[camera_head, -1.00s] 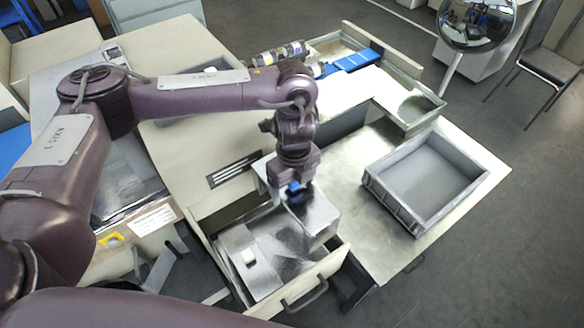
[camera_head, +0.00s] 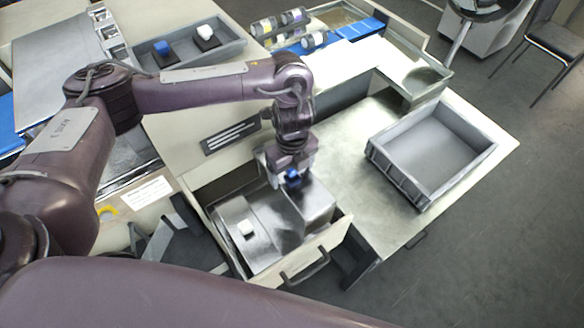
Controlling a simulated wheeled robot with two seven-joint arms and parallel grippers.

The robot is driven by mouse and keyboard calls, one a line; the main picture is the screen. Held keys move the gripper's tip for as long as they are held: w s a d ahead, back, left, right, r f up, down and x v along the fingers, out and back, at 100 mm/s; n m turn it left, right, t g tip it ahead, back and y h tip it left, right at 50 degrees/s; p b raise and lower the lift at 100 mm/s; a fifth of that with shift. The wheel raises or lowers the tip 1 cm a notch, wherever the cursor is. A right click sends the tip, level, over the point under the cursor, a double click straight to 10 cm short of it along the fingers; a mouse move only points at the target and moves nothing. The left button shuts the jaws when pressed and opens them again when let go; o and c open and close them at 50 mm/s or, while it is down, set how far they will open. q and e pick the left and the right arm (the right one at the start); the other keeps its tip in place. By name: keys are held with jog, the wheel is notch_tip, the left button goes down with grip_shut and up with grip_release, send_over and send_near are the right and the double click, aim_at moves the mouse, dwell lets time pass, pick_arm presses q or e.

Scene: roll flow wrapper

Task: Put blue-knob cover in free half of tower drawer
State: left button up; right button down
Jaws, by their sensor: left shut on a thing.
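The tower drawer (camera_head: 292,262) is pulled open, below and left of the picture's centre. In its left half lies a flat metal cover with a white knob (camera_head: 245,227). My left gripper (camera_head: 292,176) is shut on the blue knob of a boxy metal cover (camera_head: 313,199). This cover is at the drawer's right half, beside the white-knob cover. Its lower edge is partly hidden, so I cannot tell whether it rests on the drawer floor. My right gripper is out of view.
A grey empty crate (camera_head: 430,155) stands on the table to the right. A grey tray (camera_head: 190,48) at the back left holds a blue-knobbed and a white-knobbed piece. Several rolls (camera_head: 292,17) lie at the back. The drawer handle (camera_head: 305,268) sticks out in front.

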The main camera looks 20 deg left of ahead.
pick_arm(q)
notch_tip(320, 180, down, 14)
jog(key=b, duration=1)
jog(key=shift+f+b, duration=0.15)
jog(key=shift+b, duration=0.15)
jog(key=shift+f+b, duration=0.65)
jog(key=shift+f, duration=0.35)
jog(key=o, duration=1.6)
jog(key=shift+o, duration=1.2)
notch_tip(320, 180, up, 8)
jog(key=p, duration=0.1)
